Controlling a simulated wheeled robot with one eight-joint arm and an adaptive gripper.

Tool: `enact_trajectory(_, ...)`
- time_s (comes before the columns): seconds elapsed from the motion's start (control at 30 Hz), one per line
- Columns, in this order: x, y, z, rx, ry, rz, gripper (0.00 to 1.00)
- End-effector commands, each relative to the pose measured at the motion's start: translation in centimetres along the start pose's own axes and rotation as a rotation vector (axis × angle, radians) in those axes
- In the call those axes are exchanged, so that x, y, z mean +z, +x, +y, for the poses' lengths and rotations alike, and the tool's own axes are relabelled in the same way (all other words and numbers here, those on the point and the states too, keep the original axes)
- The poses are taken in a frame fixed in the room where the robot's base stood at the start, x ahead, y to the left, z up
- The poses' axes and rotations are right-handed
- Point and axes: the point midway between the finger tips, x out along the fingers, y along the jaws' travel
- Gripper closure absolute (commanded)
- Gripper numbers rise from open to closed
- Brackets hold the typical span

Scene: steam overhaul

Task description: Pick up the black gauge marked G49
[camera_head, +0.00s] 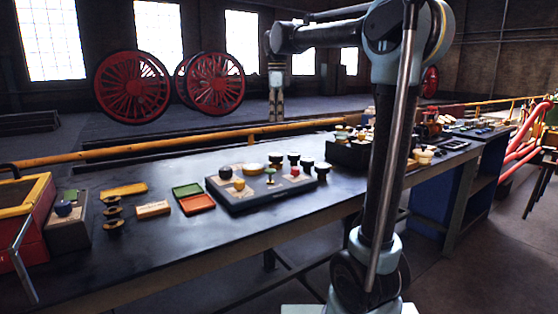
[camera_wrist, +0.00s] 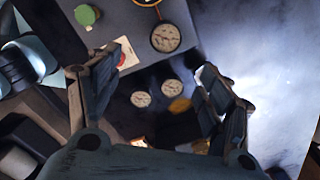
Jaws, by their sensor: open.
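My gripper (camera_head: 277,119) hangs pointing down in the head view. In the wrist view my gripper (camera_wrist: 160,88) is open, with nothing held. Two round pale dials, a left one (camera_wrist: 140,99) and a right one (camera_wrist: 172,87), show between its fingers. A larger black-rimmed dial (camera_wrist: 166,37) lies beyond them.
The dark board (camera_head: 245,207) also carries a green-topped piece (camera_head: 270,172) and yellow pieces. Green (camera_head: 187,190) and orange (camera_head: 197,204) trays lie left of it. A dark box (camera_head: 348,155) stands close on its right. The bench front (camera_head: 150,262) is clear.

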Motion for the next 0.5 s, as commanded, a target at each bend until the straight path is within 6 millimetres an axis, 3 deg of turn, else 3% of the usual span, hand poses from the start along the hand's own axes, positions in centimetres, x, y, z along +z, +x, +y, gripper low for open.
enact_trajectory(0.17,0.4,0.0,-0.9,0.005,0.056,0.002,0.28)
enact_trajectory(0.5,-0.5,5.5,-1.2,0.005,0.071,0.002,0.28)
